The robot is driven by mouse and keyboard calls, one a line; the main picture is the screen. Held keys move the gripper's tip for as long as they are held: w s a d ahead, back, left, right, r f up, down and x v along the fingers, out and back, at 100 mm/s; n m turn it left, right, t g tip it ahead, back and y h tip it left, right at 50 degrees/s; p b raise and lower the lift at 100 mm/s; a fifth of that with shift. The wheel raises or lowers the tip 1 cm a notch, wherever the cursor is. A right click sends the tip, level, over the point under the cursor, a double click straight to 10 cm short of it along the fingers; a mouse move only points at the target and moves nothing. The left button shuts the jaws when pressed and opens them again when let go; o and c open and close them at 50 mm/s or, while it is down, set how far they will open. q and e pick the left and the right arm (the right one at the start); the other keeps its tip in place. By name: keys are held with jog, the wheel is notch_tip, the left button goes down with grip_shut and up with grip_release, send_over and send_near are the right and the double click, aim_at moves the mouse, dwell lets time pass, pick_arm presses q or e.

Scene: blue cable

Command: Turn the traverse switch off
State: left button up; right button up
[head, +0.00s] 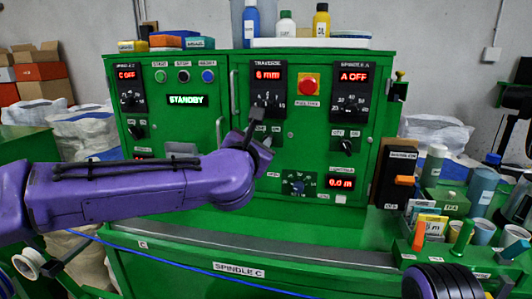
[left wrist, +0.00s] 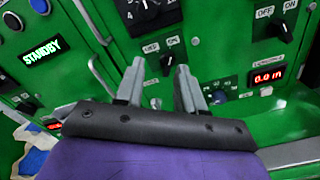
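The traverse panel (head: 267,75) has a red "6 mm" display and a black dial, on the front of a green cabinet. My left gripper (head: 258,128) is just below that dial and hides the traverse switch in the head view. In the left wrist view the small black traverse switch (left wrist: 168,62) shows beneath its OFF and ON labels. The two grey fingers of the left gripper (left wrist: 160,70) are apart, with the switch seen between them and nothing held. I cannot tell whether the fingers touch the knob, nor which way it points.
A red button (head: 308,84) and the Spindle A panel (head: 350,88) are to the right. A green STANDBY display (head: 187,100) is to the left. Bottles (head: 321,20) stand on top of the cabinet. Cups and tools crowd the right side. A blue cable (head: 190,266) crosses the front.

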pick_arm(q)
notch_tip(320, 180, down, 5)
jog(key=b, duration=0.4)
pick_arm(e)
notch_tip(320, 180, down, 5)
pick_arm(q)
jog(key=w+d+p, duration=0.2)
jog(key=w+p, duration=0.2)
jog(key=w, duration=0.6)
pick_arm(e)
notch_tip(320, 180, up, 4)
jog(key=shift+r, duration=0.1)
pick_arm(q)
grip_shut()
